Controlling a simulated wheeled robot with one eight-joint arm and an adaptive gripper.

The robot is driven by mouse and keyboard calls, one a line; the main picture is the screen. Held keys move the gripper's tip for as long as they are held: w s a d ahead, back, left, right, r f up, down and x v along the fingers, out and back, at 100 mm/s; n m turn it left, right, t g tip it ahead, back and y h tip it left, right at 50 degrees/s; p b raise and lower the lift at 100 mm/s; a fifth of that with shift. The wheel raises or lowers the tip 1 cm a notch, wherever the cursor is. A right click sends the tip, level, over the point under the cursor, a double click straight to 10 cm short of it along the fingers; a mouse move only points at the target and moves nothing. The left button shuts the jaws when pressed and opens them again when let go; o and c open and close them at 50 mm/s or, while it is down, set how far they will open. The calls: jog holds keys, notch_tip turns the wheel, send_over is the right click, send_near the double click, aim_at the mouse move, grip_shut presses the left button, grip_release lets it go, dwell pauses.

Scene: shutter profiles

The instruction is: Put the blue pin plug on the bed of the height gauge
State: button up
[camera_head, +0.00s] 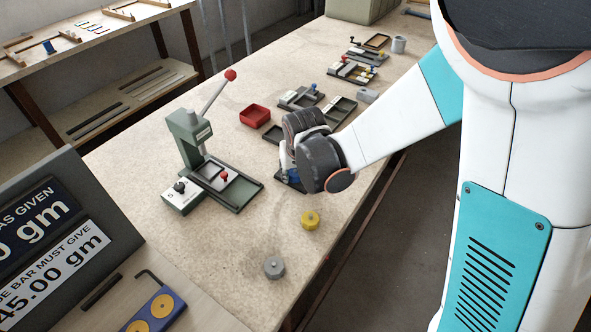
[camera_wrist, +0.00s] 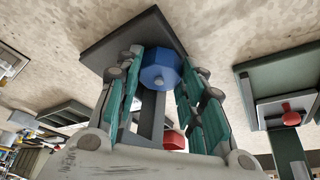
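The blue pin plug (camera_wrist: 160,69) is a faceted blue block between my finger pads in the wrist view, touching or almost touching both near the fingertips. My gripper (camera_head: 290,176) is low over the bench in the head view and looks closed on the plug; only a bit of blue shows there. Behind the plug is a dark flat plate (camera_wrist: 108,52) with a grey upright piece below it, which may be the height gauge and its bed. My fingers hide much of it. I cannot tell whether the plug touches the plate.
A green lever press (camera_head: 187,140) with a red ball and a grey tray stands left of my gripper. A yellow plug (camera_head: 310,219) and a grey plug (camera_head: 274,267) stand in front. A red bin (camera_head: 255,116) and several dark trays lie behind. The bench's right edge is close.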

jog(key=o, duration=0.4)
jog(key=shift+c, duration=0.2)
jog(key=shift+s+r+p, duration=0.15)
jog(key=shift+r+p, duration=0.4)
jog(key=shift+r, duration=0.05)
jog(key=p+v, duration=0.7)
jog(key=v, duration=0.4)
